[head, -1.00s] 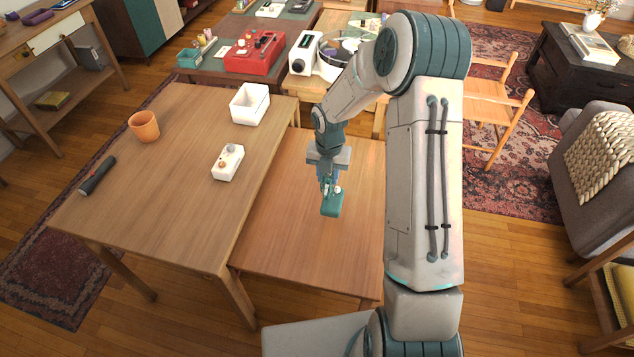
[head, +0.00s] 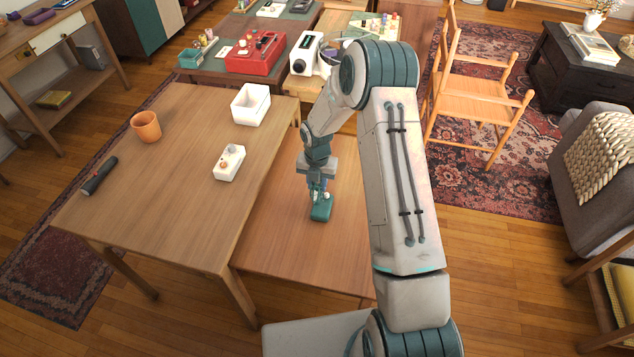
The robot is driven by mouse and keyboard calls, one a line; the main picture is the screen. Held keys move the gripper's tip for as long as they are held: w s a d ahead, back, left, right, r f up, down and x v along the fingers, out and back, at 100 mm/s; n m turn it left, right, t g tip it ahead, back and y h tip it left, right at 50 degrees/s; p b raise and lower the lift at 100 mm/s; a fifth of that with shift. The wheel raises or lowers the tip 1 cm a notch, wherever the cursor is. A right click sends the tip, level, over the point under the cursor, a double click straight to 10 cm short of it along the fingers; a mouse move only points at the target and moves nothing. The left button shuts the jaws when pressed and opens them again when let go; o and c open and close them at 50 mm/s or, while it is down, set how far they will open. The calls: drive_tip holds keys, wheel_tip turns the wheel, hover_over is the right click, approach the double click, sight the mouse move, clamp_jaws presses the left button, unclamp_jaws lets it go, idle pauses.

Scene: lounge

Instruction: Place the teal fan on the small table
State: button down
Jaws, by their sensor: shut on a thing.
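The teal fan (head: 321,209) is a small teal block-like piece at the tip of my gripper (head: 318,192). My gripper points down and is shut on it. The fan is over the lower wooden table (head: 285,245), right of the larger, higher table (head: 180,190). I cannot tell whether the fan touches the tabletop. My arm covers the right part of the lower table.
The larger table holds a terracotta pot (head: 146,127), a white open box (head: 251,105), a white device with knobs (head: 229,163) and a dark flashlight (head: 99,176). A red machine (head: 256,52) stands behind. A wooden chair (head: 478,98) is at right. The lower table's front is clear.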

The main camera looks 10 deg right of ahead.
drive_tip(key=shift+f, duration=0.2)
drive_tip(key=c, duration=1.1)
unclamp_jaws()
